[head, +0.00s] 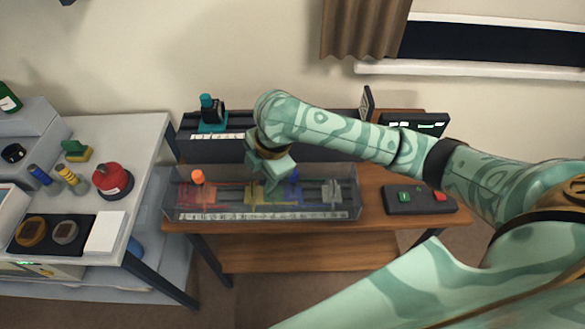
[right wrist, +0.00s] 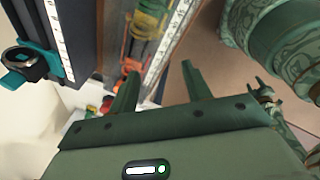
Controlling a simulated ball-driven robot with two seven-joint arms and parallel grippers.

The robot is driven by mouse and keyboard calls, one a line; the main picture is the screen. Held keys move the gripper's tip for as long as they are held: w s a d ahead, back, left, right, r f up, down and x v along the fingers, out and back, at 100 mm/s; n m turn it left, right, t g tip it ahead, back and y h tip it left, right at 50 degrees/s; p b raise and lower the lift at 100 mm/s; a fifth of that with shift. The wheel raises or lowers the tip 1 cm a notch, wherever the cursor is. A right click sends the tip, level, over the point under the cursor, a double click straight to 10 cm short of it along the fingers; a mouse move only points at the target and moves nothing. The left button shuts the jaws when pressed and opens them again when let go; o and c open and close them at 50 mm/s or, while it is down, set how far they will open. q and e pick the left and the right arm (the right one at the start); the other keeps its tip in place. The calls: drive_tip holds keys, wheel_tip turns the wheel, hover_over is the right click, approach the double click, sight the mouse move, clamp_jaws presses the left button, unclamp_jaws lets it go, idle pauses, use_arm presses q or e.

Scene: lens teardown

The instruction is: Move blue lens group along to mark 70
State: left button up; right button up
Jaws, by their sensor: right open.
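The blue lens group (head: 294,188) stands on the rail inside a long clear-walled bench, right of the yellow lens group (head: 253,193). A white scale strip (head: 262,215) runs along the bench's front; its numbers are too small to read. My right gripper (head: 272,185) is above the bench, close to the yellow and blue groups, and partly covers them. In the right wrist view its two fingers (right wrist: 160,82) are apart with nothing between them. The yellow group (right wrist: 147,22) shows there beyond the fingers; I cannot make out the blue group there. My left gripper is out of view.
A red group (head: 196,193) with an orange knob sits at the bench's left, a grey part (head: 332,193) at its right. Behind is a dark rail with a teal-mounted device (head: 212,112). A control box (head: 418,199) lies right. A side table (head: 150,150) stands left.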

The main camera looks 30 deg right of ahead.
drive_tip(key=w+d+r+n+g+h, duration=0.2)
drive_tip(key=w+d+r, duration=0.1)
drive_tip(key=d+r, duration=0.55)
drive_tip(key=f+b, duration=0.3)
drive_tip(key=f, duration=0.5)
drive_tip(key=f+b, duration=0.4)
drive_tip(key=f, duration=0.4)
drive_tip(key=shift+s+d, duration=0.15)
drive_tip(key=shift+d, duration=0.05)
clamp_jaws()
drive_tip(key=s+d+p, duration=0.1)
drive_tip(key=d+p, duration=0.1)
drive_tip(key=s+d+p, duration=0.1)
drive_tip(key=d+p, duration=0.1)
drive_tip(key=d, duration=0.1)
drive_tip(key=s+d+p, duration=0.1)
drive_tip(key=d+p, duration=0.1)
drive_tip(key=d, duration=0.1)
drive_tip(key=shift+s+f, duration=0.1)
drive_tip(key=shift+s, duration=0.25)
